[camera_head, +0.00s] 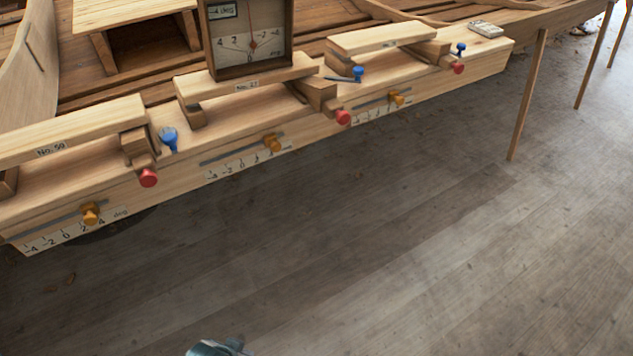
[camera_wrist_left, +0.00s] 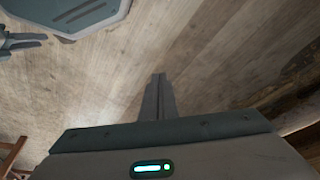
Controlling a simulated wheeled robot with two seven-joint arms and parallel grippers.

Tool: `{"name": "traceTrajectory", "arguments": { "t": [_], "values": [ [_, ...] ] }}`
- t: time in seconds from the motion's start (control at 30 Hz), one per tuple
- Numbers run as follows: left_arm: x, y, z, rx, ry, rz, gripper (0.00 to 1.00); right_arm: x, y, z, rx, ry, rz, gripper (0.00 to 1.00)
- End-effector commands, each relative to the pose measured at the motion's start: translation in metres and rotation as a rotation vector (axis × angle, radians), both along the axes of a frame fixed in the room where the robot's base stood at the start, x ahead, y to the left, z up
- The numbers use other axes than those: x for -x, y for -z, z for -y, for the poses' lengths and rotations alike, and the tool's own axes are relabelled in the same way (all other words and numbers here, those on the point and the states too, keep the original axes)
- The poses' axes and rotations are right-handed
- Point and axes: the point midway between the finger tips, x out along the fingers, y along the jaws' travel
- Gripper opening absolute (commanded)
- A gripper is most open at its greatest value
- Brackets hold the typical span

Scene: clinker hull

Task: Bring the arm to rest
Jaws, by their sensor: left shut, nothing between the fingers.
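My left gripper (camera_wrist_left: 158,95) shows in the left wrist view, its two fingers together and nothing between them. It is over bare wooden floor and touches nothing that I can see. In the head view only a small grey piece of my arm (camera_head: 218,347) shows at the bottom edge, well apart from the bench.
A long wooden beam (camera_head: 225,140) crosses the upper left with blue, red and orange knobs and degree scales. Wooden legs or props (camera_head: 528,95) stand at the right. The floor (camera_head: 400,250) is clear.

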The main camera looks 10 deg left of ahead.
Motion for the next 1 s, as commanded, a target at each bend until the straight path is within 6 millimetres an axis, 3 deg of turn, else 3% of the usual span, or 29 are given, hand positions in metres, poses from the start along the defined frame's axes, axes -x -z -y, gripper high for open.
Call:
{"name": "traceTrajectory", "arguments": {
  "t": [0.3, 0.6, 0.8, 1.0],
  "values": [
    [-0.005, 0.123, 0.010, 0.016, 0.013, 0.022, 0.00, 0.000, 0.000, 0.000, 0.000, 0.000, 0.000, 0.29],
    [0.025, 0.228, 0.016, 0.032, 0.029, 0.051, 0.00, 0.000, 0.000, 0.000, 0.000, 0.000, 0.000, 0.29],
    [0.059, 0.279, 0.015, 0.042, 0.042, 0.070, 0.00, 0.000, 0.000, 0.000, 0.000, 0.000, 0.000, 0.29],
    [0.082, 0.303, 0.013, 0.048, 0.048, 0.086, 0.00, 0.000, 0.000, 0.000, 0.000, 0.000, 0.000, 0.29]
  ]
}}
